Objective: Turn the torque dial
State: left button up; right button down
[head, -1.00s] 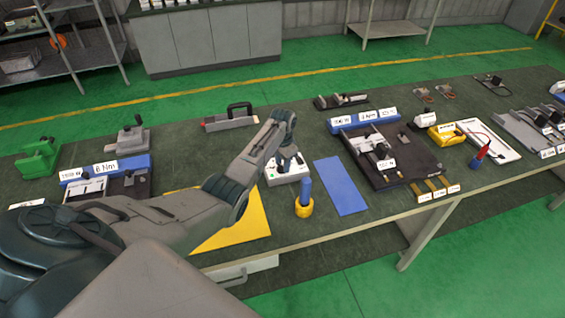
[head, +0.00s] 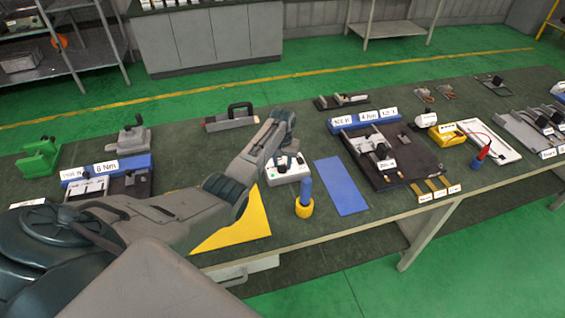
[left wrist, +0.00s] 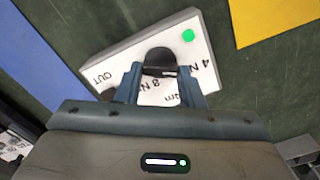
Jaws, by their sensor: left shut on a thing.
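The torque dial is a black knob (left wrist: 159,60) on top of a small white box (head: 288,175) on the table, left of the blue mat. In the left wrist view the box shows a green dot and the printed marks "4 N", "8 N" and "OUT". My left gripper (left wrist: 163,76) is shut on the dial, one finger on each side of it. In the head view the left gripper (head: 284,161) is over the box, and its fingers partly hide the dial. A second dark part shows at the box's edge near "OUT", partly behind a finger. My right gripper is not in view.
A blue mat (head: 340,187) lies right of the box. A blue-handled tool in a yellow holder (head: 304,206) stands in front of the box. A yellow sheet (head: 240,225) lies partly under my arm. A black-handled device (head: 232,120) lies behind.

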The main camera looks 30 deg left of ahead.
pick_arm(q)
jog(key=shift+w+a+r, duration=0.1)
jog(key=shift+w+r, duration=0.05)
jog(key=shift+r, duration=0.1)
jog(key=o, duration=0.7)
jog(key=shift+o, duration=1.4)
jog(key=shift+f, duration=0.1)
notch_tip(320, 180, up, 11)
jog(key=b, duration=0.3)
